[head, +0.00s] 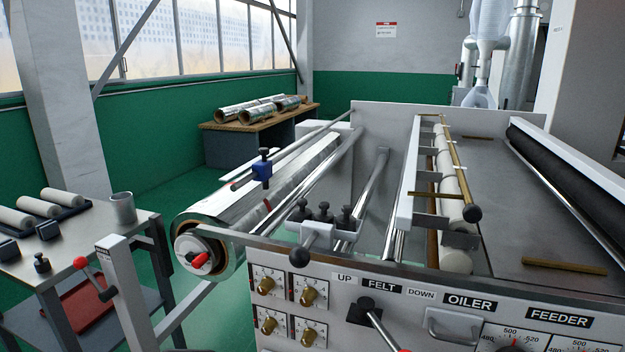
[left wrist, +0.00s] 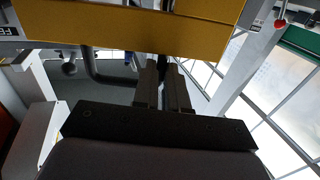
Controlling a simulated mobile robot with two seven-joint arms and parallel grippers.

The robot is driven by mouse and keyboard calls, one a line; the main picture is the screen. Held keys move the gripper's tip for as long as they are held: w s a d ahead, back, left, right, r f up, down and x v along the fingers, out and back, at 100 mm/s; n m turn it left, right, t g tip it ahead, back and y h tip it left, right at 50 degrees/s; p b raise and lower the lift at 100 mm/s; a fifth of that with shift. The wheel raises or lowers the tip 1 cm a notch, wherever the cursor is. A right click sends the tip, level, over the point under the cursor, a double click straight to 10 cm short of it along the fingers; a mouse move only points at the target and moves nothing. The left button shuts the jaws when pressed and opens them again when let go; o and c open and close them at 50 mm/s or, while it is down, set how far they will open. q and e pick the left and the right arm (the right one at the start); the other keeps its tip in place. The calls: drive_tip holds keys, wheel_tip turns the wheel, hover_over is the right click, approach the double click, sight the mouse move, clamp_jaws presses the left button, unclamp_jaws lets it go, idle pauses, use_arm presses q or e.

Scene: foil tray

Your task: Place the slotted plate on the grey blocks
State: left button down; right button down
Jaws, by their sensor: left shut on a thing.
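In the left wrist view, my left gripper (left wrist: 167,68) has its two fingers close together, their tips against the underside of a broad yellow plate (left wrist: 150,30). I take this to be the slotted plate, seen from below; its slots are not clear. The plate fills the top of that view. In the head view neither gripper nor the held plate shows. Grey blocks (head: 460,240) stick out beside the roller on the machine, under the brass rod. My right gripper is in neither view.
The machine's front panel (head: 400,290) carries knobs and levers. A foil roll (head: 290,180) lies at its left. A metal side table (head: 85,245) holds white rollers and a cup (head: 122,208). A brass strip (head: 565,267) lies on the flat feeder bed, which is mostly bare.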

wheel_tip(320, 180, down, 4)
drive_tip(key=b, duration=0.4)
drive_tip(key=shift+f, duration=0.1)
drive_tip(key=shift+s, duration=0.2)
